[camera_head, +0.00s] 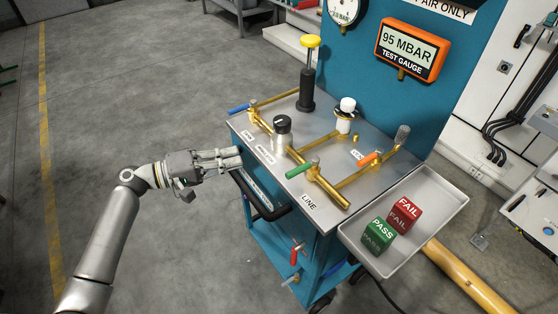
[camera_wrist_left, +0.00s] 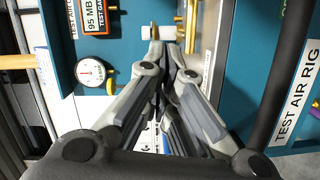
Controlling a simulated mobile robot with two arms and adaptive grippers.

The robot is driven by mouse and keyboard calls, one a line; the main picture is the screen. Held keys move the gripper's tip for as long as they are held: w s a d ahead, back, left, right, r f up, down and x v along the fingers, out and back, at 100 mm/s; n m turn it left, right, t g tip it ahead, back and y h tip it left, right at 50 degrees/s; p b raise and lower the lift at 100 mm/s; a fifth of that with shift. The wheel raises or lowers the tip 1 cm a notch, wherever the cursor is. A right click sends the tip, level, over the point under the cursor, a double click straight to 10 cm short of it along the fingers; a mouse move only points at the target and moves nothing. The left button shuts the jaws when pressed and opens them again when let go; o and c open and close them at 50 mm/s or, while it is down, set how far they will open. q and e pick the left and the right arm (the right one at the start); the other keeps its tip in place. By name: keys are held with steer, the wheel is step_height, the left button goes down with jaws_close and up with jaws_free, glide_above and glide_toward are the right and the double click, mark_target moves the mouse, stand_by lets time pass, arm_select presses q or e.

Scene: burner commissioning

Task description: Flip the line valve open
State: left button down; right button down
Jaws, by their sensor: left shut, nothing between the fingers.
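The line valve's green lever (camera_head: 299,171) sits on a brass pipe (camera_head: 328,190) near the LINE label (camera_head: 308,202) at the front of the trolley top. The lever lies crosswise to the pipe. My left gripper (camera_head: 238,156) is shut and empty at the trolley's left edge, left of the green lever and apart from it. In the left wrist view, the closed fingers (camera_wrist_left: 172,50) point toward the rig and cover part of it; I cannot make out the green lever there.
A blue lever (camera_head: 238,108) and an orange lever (camera_head: 370,158) sit on other pipes. A black knob (camera_head: 282,124) and a yellow-topped post (camera_head: 308,80) stand up from the top. A tray (camera_head: 436,190) holds PASS and FAIL blocks. A black handrail (camera_head: 262,202) runs below my gripper.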

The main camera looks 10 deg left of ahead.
mark_target(302, 168)
arm_select(q)
steer(key=w+d+p, duration=0.1)
steer(key=d, duration=0.2)
steer(key=w+d+p, duration=0.1)
steer(key=d, duration=0.3)
steer(key=w+d+f+p, duration=0.1)
steer(key=d, duration=0.2)
steer(key=shift+d+p, duration=0.35)
steer(key=shift+s+d+f, duration=0.15)
steer(key=shift+s+d, duration=0.15)
steer(key=shift+d, duration=0.05)
